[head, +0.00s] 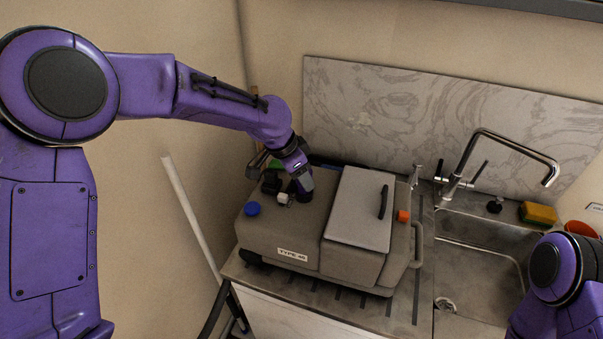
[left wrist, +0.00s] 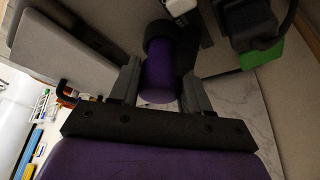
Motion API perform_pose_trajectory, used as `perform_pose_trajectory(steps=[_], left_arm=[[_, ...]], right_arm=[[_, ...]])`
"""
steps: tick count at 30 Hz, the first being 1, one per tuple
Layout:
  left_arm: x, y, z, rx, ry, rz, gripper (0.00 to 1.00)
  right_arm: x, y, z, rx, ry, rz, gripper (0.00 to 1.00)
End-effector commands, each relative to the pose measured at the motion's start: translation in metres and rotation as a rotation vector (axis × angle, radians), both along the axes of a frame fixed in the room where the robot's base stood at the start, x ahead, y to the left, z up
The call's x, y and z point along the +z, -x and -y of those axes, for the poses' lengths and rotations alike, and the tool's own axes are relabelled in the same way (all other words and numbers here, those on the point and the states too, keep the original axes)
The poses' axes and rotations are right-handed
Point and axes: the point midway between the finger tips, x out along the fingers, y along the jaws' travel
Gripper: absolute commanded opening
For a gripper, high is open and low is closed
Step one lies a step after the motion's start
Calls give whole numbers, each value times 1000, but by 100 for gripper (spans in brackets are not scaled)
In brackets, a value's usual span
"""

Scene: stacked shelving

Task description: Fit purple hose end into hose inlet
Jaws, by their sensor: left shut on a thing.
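The grey machine labelled TYPE 40 (head: 330,262) stands on the draining board. My left gripper (head: 303,187) reaches down over its back left part. In the left wrist view, my left gripper (left wrist: 160,88) is shut on the purple hose end (left wrist: 159,78), a short cylinder between the two fingers. A dark collar (left wrist: 172,33) adjoins its far end. A small white fitting (head: 283,198) is beside the gripper on the machine top. I cannot make out the hose inlet for certain, nor whether the hose end is seated in it. My right gripper is out of view.
A blue cap (head: 252,209) and an orange knob (head: 403,216) are on the machine. The sink (head: 478,270) and its tap (head: 500,140) are at the right. A pale pole (head: 190,215) leans at the left. A marble-patterned panel (head: 440,110) stands behind.

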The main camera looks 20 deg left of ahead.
Motion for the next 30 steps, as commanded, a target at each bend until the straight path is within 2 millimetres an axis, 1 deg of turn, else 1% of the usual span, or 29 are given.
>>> perform_pose_trajectory(steps=[8,24,30], left_arm=[[-1,0,0,0,0,0,15],[-14,0,0,0,0,-1,15],[-15,0,0,0,0,0,15]], right_arm=[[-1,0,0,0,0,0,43],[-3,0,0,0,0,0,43],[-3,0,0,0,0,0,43]])
